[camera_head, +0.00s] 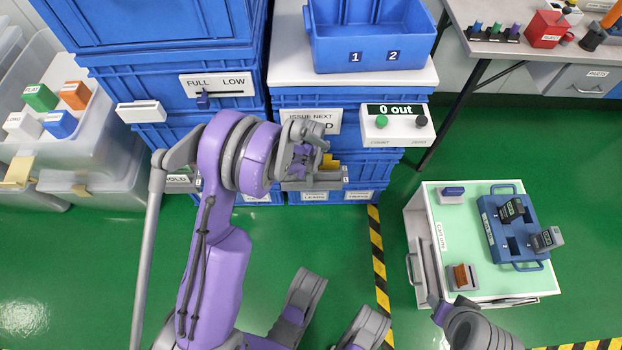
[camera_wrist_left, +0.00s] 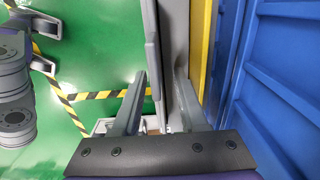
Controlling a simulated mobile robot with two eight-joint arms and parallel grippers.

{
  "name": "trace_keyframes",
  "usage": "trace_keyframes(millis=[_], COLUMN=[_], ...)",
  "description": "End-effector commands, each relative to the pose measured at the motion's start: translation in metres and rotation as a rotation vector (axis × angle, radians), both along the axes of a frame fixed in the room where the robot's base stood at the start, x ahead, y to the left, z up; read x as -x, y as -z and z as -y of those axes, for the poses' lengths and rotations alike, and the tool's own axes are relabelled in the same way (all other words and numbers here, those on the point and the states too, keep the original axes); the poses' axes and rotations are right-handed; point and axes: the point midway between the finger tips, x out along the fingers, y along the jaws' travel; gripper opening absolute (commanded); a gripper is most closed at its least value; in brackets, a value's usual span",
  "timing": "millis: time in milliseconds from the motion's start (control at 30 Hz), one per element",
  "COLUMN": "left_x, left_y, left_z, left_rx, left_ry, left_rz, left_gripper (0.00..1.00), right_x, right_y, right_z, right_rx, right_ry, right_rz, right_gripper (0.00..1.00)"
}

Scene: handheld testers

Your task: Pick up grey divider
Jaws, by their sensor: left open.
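A flat grey panel, which looks like the grey divider (camera_wrist_left: 152,55), stands on edge in the left wrist view. A grey slab that may be the same divider (camera_head: 314,185) shows in front of the blue crates in the head view. My left gripper (camera_head: 318,160) is open at the crate stack, and in the left wrist view its two fingers (camera_wrist_left: 160,105) are on either side of the panel. A gap shows on the left; I cannot tell whether the right finger touches. My right gripper (camera_head: 438,306) is partly in view beside the cart, its jaws unclear.
A yellow part (camera_wrist_left: 201,50) stands between the panel and a blue crate wall (camera_wrist_left: 285,70). A small cart (camera_head: 455,205) with a blue tray (camera_head: 490,222) stands on the right. Green floor lies between stack and cart.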

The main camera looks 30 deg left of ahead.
Motion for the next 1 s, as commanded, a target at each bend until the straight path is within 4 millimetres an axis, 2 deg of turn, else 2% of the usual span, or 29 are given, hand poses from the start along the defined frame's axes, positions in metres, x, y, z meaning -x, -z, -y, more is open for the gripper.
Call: trace_keyframes(millis=[100, 133, 300, 367, 833, 1000], left_x=[0.000, 0.000, 0.000, 0.000, 0.000, 0.000], left_y=[-0.001, -0.001, -0.001, -0.001, -0.002, -0.020], left_z=[0.000, 0.000, 0.000, 0.000, 0.000, 0.000], left_rx=[0.000, 0.000, 0.000, 0.000, 0.000, 0.000], left_ry=[0.000, 0.000, 0.000, 0.000, 0.000, -0.001], left_rz=[0.000, 0.000, 0.000, 0.000, 0.000, 0.000], left_gripper=[0.42, 0.39, 0.08, 0.00, 0.00, 0.00], right_x=[0.000, 0.000, 0.000, 0.000, 0.000, 0.001], right_y=[-0.001, -0.001, -0.001, -0.001, -0.001, -0.006], right_z=[0.000, 0.000, 0.000, 0.000, 0.000, 0.000], right_rx=[0.000, 0.000, 0.000, 0.000, 0.000, 0.000], right_ry=[0.000, 0.000, 0.000, 0.000, 0.000, 0.000], right_rz=[0.000, 0.000, 0.000, 0.000, 0.000, 0.001], right_gripper=[0.50, 0.50, 0.50, 0.50, 0.50, 0.50])
